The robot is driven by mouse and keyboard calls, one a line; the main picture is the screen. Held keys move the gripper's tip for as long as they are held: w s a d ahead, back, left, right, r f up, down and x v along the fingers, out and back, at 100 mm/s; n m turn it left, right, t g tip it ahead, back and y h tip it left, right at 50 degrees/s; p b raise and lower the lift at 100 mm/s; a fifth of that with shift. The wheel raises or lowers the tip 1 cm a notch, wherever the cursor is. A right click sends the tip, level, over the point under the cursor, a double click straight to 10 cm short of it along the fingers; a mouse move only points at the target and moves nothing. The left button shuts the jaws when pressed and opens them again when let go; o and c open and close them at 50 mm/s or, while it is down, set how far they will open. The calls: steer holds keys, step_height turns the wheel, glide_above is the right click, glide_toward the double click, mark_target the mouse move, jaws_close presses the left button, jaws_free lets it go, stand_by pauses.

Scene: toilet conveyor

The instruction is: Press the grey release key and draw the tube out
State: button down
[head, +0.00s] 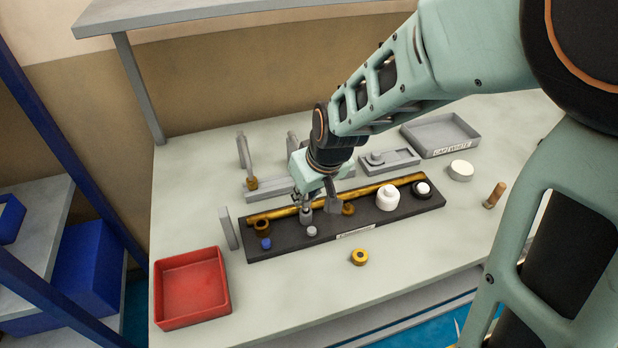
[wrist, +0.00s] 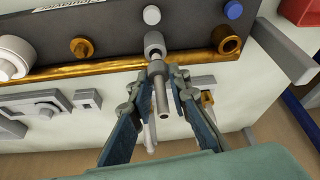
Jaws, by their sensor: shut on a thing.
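A thin grey tube (wrist: 162,97) points out of a grey cylindrical fitting (wrist: 154,43) on the black board (head: 370,226). The fitting also shows in the head view (head: 305,217). My gripper (head: 306,202) is over the board at this fitting. In the wrist view my gripper (wrist: 164,72) is shut on the tube, one finger on each side. The round grey release key (head: 312,231) sits just in front of the fitting, and it also shows in the wrist view (wrist: 151,14). Nothing touches the key. How deep the tube sits is hidden.
The board also bears a brass rail (head: 376,189), a brass ring (head: 262,227), a blue button (head: 266,244), a brass knob (head: 348,208) and a white knob (head: 387,198). A red tray (head: 191,288) stands at the left.

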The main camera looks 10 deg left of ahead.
steer(key=shift+r+p, duration=1)
steer(key=shift+r, duration=0.5)
